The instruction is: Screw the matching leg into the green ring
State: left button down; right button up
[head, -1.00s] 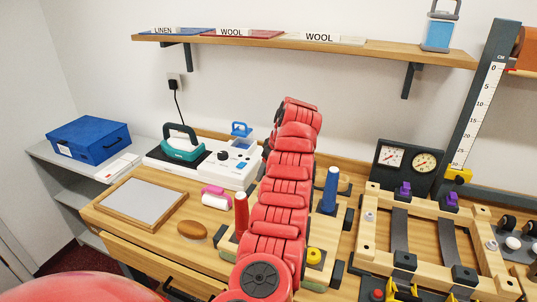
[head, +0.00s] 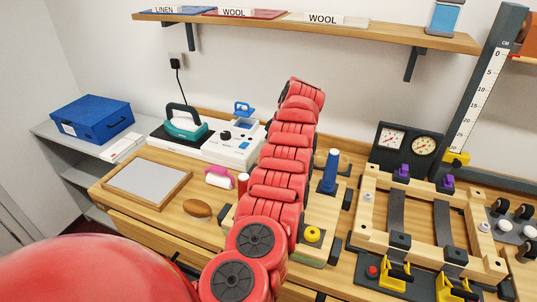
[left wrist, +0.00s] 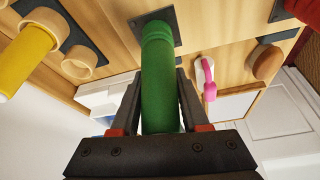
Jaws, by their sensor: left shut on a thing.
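In the left wrist view my left gripper (left wrist: 160,122) is shut on an upright-looking green leg (left wrist: 158,80). The leg's far end is over a dark square plate (left wrist: 137,28) on the wood; I cannot tell whether it touches, and no green ring shows. A yellow leg (left wrist: 24,62) stands at the left, beside an empty wooden ring (left wrist: 76,70). In the head view my red arm covers my left gripper and the green leg. A blue leg (head: 330,170) stands right of the arm, and a red leg (head: 242,182) shows partly at its left. My right gripper is out of view.
A wooden frame with dark straps (head: 397,212) is further right. An iron (head: 186,124), a pink roller (head: 219,177), a brown oval pad (head: 197,209) and a framed grey board (head: 147,181) are at the left.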

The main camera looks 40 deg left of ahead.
pick_arm(q)
jog(key=m+t+b, duration=0.1)
jog(key=m+b, duration=0.1)
jog(key=b, duration=0.2)
jog(key=f+m+t+b, duration=0.1)
jog(key=m+b, duration=0.2)
jog(key=b, duration=0.1)
jog(key=shift+w+d+f, duration=0.1)
jog(key=shift+w+f, duration=0.1)
jog(key=m+b, duration=0.2)
jog(key=m+t+h+b, duration=0.1)
jog(key=m+b, duration=0.1)
jog(key=m+t+h+b, duration=0.1)
jog(key=m+b, duration=0.1)
jog(key=m, duration=0.1)
jog(key=shift+w+d+r, duration=0.15)
jog(key=shift+w+r, duration=0.1)
jog(key=shift+r, duration=0.05)
jog(key=shift+d+r, duration=0.1)
jog(key=shift+r, duration=0.2)
jog(key=shift+f+m+h, duration=0.15)
jog(key=shift+m+h, duration=0.15)
jog(key=shift+m, duration=0.4)
jog(key=shift+m+b, duration=0.45)
jog(key=shift+m, duration=0.05)
jog(key=shift+m+h, duration=0.3)
jog(key=shift+m, duration=0.1)
jog(key=shift+c, duration=1.6)
grip_release()
jog(key=shift+r, duration=0.2)
